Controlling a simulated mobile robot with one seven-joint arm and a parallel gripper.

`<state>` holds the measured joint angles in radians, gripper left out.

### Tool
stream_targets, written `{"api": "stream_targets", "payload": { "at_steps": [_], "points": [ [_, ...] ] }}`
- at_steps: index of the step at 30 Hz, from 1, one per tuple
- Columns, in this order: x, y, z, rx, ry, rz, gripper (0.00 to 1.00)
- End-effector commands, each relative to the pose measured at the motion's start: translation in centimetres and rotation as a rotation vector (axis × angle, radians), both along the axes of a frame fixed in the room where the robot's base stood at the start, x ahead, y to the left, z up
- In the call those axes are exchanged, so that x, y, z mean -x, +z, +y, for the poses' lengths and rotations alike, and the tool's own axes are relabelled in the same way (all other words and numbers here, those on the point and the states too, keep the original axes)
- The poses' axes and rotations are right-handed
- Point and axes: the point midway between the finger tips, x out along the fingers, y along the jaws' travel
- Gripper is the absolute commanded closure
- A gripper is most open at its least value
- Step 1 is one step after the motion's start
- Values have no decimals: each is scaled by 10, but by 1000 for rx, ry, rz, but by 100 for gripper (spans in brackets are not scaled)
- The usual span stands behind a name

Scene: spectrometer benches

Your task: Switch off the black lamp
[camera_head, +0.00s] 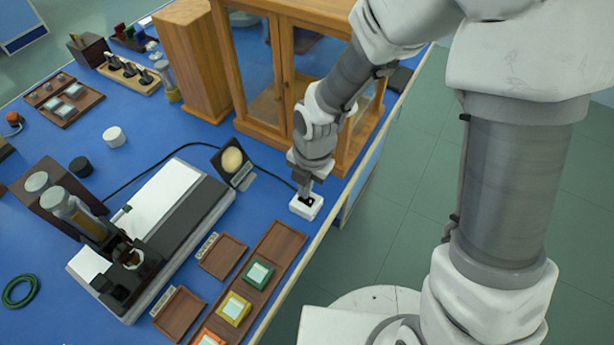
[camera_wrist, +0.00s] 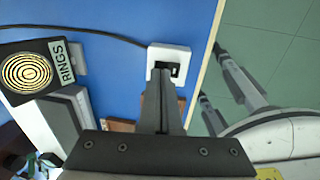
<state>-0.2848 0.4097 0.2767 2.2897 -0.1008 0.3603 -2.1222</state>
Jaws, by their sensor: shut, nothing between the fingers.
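A small white switch box (camera_head: 306,207) with a black rocker sits on the blue bench near its right edge. It also shows in the wrist view (camera_wrist: 180,53). My gripper (camera_head: 306,193) is shut and empty, pointing down at the box. In the wrist view its fingertips (camera_wrist: 163,72) are at the black rocker and partly hide it; I cannot tell whether they touch. A black cable (camera_head: 150,165) runs from the box leftward to the instrument with a dark housing and amber cylinder (camera_head: 80,216). I cannot make out for certain which part is the black lamp.
A black panel marked RINGS (camera_wrist: 27,72) with a ringed disc stands left of the box. A wooden glass-doored cabinet (camera_head: 285,75) stands behind. Wooden trays (camera_head: 222,256) lie in front. The bench edge drops to the green floor at right.

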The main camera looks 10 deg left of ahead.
Motion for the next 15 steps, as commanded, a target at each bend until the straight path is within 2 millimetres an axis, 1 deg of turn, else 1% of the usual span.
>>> {"api": "stream_targets", "payload": {
  "at_steps": [1, 4, 15],
  "points": [
    [0, -5, 1, 1, 1, 1, 100],
    [-1, -9, 1, 0, 0, -1, 100],
    [-1, -10, 1, 2, 0, 1, 100]
  ]
}}
